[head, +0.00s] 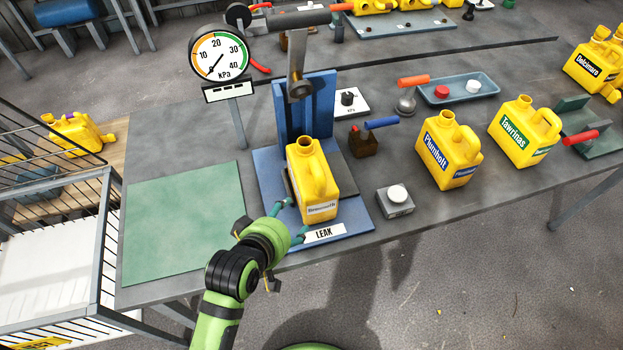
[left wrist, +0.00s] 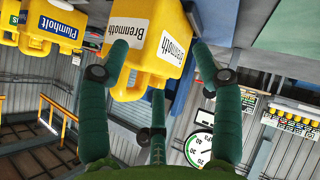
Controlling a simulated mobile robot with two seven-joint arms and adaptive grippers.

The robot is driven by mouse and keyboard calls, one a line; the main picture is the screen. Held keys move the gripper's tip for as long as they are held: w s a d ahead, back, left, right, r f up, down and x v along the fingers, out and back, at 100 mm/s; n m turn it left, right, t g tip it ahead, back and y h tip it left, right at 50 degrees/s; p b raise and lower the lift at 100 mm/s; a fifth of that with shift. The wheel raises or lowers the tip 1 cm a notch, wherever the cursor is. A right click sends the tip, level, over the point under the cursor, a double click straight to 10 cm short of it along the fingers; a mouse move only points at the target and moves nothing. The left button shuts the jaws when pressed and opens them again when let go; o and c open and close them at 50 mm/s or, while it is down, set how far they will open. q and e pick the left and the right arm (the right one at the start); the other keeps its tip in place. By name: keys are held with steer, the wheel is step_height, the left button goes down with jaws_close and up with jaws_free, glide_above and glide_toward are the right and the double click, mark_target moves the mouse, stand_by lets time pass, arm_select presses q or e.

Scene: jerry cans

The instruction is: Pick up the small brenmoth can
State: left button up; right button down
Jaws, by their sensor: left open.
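The small yellow Brenmoth can (head: 312,180) stands upright on the blue base of the leak test stand (head: 350,228), its open neck under the stand's head. Its white label faces the front. My left gripper (head: 290,221) is open at the can's lower front left corner, with green fingertips near its sides. In the left wrist view, the can (left wrist: 148,30) appears upside down, just ahead of the spread fingers of the gripper (left wrist: 160,85). I cannot tell whether any finger touches it. My right gripper is not in view.
A pressure gauge (head: 219,57) stands behind left, and a green mat (head: 182,222) lies left. Plumholt (head: 448,152) and Tawrinas (head: 525,133) cans stand right. A small grey box with a white button (head: 396,201) is right of the stand. A wire cage (head: 60,240) is at left.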

mark_target(318, 174)
arm_select(q)
steer(key=w+d+r+n+t, duration=0.1)
steer(key=r, duration=0.1)
steer(key=w+d+r+n+h, duration=0.1)
steer(key=r, duration=0.2)
steer(key=w+d+r+n+t, duration=0.1)
steer(key=w+r, duration=0.1)
steer(key=shift+d+r+t, duration=0.3)
steer(key=shift+d, duration=0.1)
steer(key=shift+w+d+f+p, duration=0.1)
steer(key=shift+w+d+p, duration=0.25)
steer(key=shift+w, duration=0.1)
steer(key=p+x, duration=0.1)
steer(key=x, duration=0.3)
steer(key=shift+w+d+f+p, duration=0.2)
steer(key=shift+w+d+p, duration=0.05)
steer(key=shift+d+p, duration=0.1)
steer(key=shift+w+d+f, duration=0.1)
steer(key=shift+w+f, duration=0.2)
steer(key=shift+w, duration=0.1)
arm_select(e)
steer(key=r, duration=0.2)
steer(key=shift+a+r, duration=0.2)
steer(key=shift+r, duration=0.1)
arm_select(q)
steer(key=c, duration=0.3)
jaws_close()
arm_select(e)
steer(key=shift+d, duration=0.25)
